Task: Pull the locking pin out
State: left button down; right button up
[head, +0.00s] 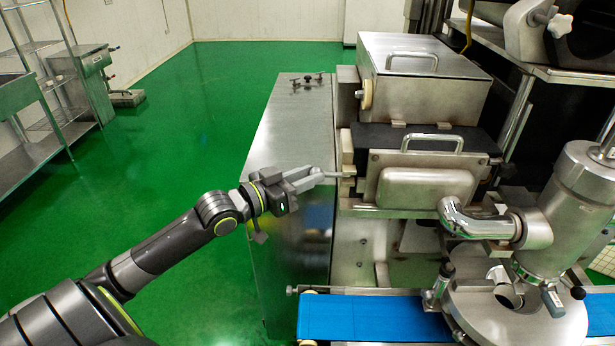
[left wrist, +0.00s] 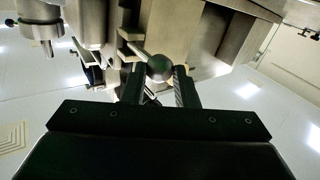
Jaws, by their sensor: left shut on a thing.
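The locking pin (head: 339,174) is a thin metal rod on the left side of the steel machine housing (head: 425,188) in the head view. In the left wrist view the pin's round ball knob (left wrist: 160,68) sits between the two finger ends. My left gripper (head: 317,174) reaches in from the left and is shut on the pin at its knob end. It also shows in the left wrist view (left wrist: 158,82). The pin's inner end is hidden at the housing. My right gripper is not in view.
A steel cabinet (head: 290,130) stands below and behind my left arm. A lidded steel box (head: 425,85) with a handle is above the housing. A blue conveyor belt (head: 360,318) runs below. Green floor (head: 190,130) on the left is open.

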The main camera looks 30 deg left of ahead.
pick_arm(q)
jog(key=c, duration=1.4)
grip_release()
jog(key=shift+w, duration=0.1)
jog(key=shift+o, duration=1.4)
jog(key=shift+w+a+f, duration=0.1)
jog(key=shift+f, duration=0.05)
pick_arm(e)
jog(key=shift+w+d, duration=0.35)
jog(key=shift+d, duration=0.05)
